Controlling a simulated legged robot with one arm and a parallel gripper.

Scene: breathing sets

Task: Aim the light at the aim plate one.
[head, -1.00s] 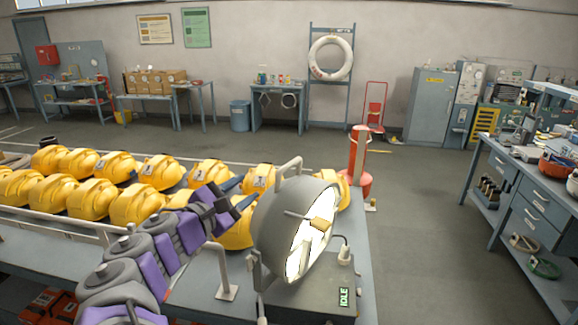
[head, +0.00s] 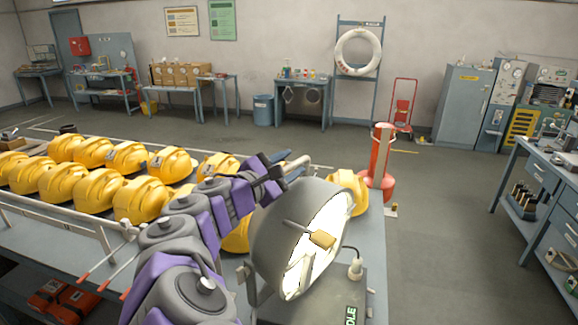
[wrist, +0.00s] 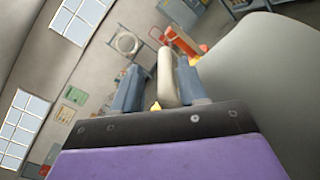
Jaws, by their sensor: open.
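The light is a round grey lamp (head: 268,232) with a bright face turned right and toward me. It stands on a grey box with a display (head: 351,314), partly cut off, on the bench. My gripper (head: 291,166) is at the top of the lamp, by its handle. In the wrist view the two blue-grey fingers of my gripper (wrist: 160,68) are open, one on each side of the pale handle (wrist: 167,88). The lamp's pale shell (wrist: 265,75) fills the right of that view. I cannot tell any aim plate by its label.
Yellow helmets (head: 143,200) in rows cover the bench (head: 372,240) left of the lamp. A red cylinder (head: 378,160) stands just beyond it. A workbench (head: 540,185) is at the right, with clear floor (head: 440,230) between. A lifebuoy rack (head: 357,52) stands at the back wall.

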